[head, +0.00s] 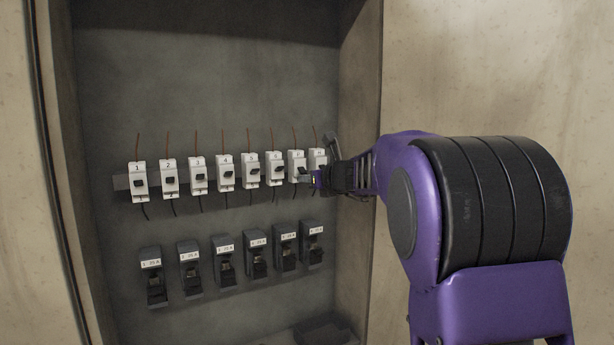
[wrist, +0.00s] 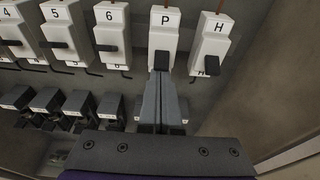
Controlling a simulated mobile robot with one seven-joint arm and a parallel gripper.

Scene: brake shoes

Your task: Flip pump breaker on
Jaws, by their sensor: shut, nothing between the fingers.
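The pump breaker is likely the white one marked P (wrist: 164,36), in the row of white breakers. In the wrist view its dark lever (wrist: 161,60) shows at its lower end, just beyond my fingertips. In the head view this breaker (head: 296,158) is second from the right. My gripper (wrist: 160,77) is shut, with its two grey fingers together and nothing between them. The fingertips are at or very near the P lever; whether they touch it I cannot tell. In the head view my gripper (head: 308,178) reaches in from the right and partly covers the lever area.
Breaker H (wrist: 212,43) stands close on the right and breaker 6 (wrist: 111,28) on the left. A row of black breakers (head: 224,262) sits below. The cabinet's right side wall (head: 359,85) is near my arm. The upper back panel (head: 200,60) is clear.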

